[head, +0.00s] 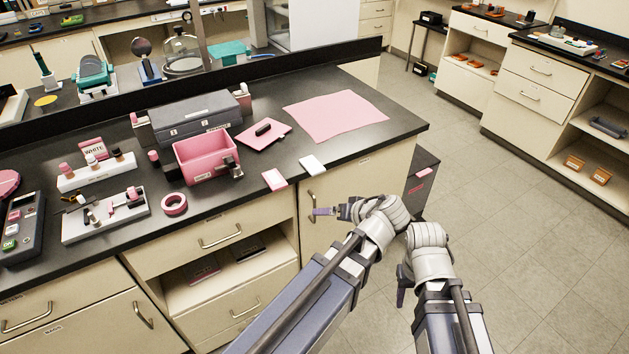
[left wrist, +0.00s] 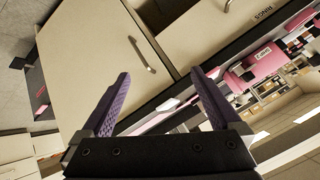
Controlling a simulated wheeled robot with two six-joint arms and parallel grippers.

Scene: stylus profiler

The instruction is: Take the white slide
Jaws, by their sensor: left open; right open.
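The white slide (head: 312,164) lies flat at the front edge of the black counter, right of a pink slide (head: 274,180). In the left wrist view the white slide (left wrist: 168,104) shows between my finger tips, farther off. My left gripper (head: 325,211) is in front of the cabinet, below and a little right of the slide, apart from it. Its purple fingers (left wrist: 160,95) are open and empty. My right gripper (head: 402,284) hangs over the floor to the right, away from the counter. It is open; its fingers are partly hidden by its own wrist.
A pink mat (head: 336,115) lies behind the slide. A pink bin (head: 205,157), a grey case (head: 195,115), a pink notebook (head: 263,135) and a tape roll (head: 174,204) stand to the left. A dark bin (head: 424,175) stands at the counter's end. Floor on the right is clear.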

